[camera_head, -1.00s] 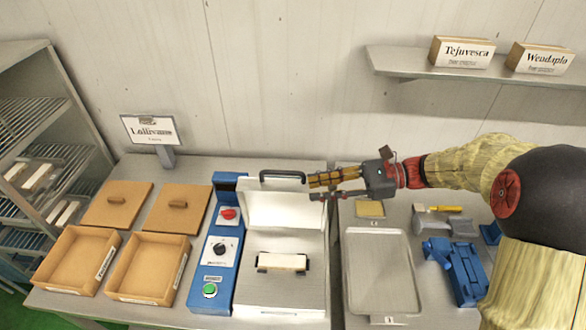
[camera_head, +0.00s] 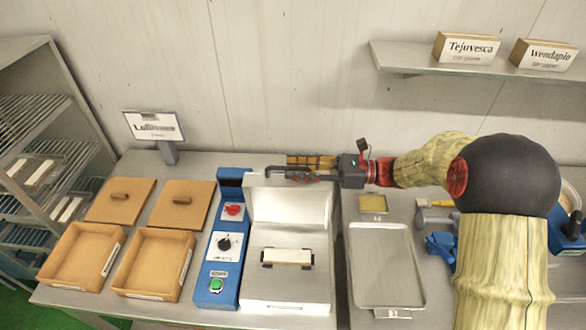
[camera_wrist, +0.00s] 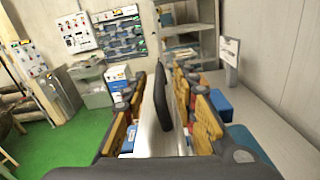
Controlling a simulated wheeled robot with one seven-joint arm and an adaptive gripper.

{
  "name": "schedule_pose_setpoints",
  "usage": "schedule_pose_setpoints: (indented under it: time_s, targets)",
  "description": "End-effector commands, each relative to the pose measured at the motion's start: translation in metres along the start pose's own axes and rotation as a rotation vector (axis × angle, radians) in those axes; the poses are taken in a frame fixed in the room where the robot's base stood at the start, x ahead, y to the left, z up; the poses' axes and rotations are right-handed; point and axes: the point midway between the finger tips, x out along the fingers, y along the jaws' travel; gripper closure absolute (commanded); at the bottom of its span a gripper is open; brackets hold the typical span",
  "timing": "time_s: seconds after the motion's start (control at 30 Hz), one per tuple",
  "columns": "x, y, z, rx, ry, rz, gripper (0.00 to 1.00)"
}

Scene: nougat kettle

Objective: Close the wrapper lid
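The wrapper is a metal box with a blue control panel (camera_head: 222,245); its lid (camera_head: 288,205) stands open and upright at the back. A black handle (camera_head: 275,171) runs along the lid's top edge. A pale wrapped block (camera_head: 288,257) lies on the dark holder inside the wrapper. My gripper (camera_head: 298,166) is at the lid's top edge, reaching in from the right. In the wrist view, the handle (camera_wrist: 162,97) stands between my spread yellow-padded fingers, with gaps on both sides. Contact with the handle cannot be made out.
Two open wooden boxes (camera_head: 45,282) and two wooden lids (camera_head: 122,200) lie left of the wrapper. A metal tray (camera_head: 385,265) and blue tools lie to its right. A sign (camera_head: 153,126) stands at the back left. A wall shelf (camera_head: 480,66) carries two labelled boxes. A rack (camera_head: 35,130) is at far left.

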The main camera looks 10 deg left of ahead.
Motion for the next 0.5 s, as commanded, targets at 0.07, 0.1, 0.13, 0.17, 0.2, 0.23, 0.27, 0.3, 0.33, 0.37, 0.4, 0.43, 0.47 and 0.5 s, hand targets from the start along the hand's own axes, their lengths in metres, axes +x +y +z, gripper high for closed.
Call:
schedule_pose_setpoints:
  time_s: [0.07,0.1,0.13,0.17,0.2,0.23,0.27,0.3,0.33,0.37,0.4,0.43,0.47,0.5]
  targets:
    - [0.0061,0.0003,-0.0004,0.0,0.001,0.001,0.72]
    - [0.008,0.0004,-0.0004,0.0,0.001,0.001,0.72]
    - [0.0091,0.0004,-0.0003,0.0,0.001,0.001,0.72]
    - [0.0098,0.0004,-0.0003,0.0,0.001,0.001,0.72]
    - [0.0103,0.0003,-0.0002,0.0,0.001,0.001,0.72]
    - [0.0104,0.0003,-0.0001,0.0,0.001,0.0,0.72]
    - [0.0104,0.0003,-0.0001,0.0,0.0,0.0,0.72]
    - [0.0103,0.0002,-0.0001,0.0,0.0,0.0,0.72]
    - [0.0102,0.0002,-0.0001,0.0,0.001,0.0,0.72]
    - [0.0102,0.0002,-0.0001,0.0,0.001,0.0,0.72]
    - [0.0101,0.0002,-0.0001,0.0,0.0,0.0,0.72]
    - [0.0101,0.0002,-0.0001,0.0,0.001,0.0,0.74]
    - [0.0101,0.0002,-0.0001,0.0,0.001,0.0,0.76]
    - [0.01,0.0002,-0.0001,0.0,0.001,0.0,0.78]
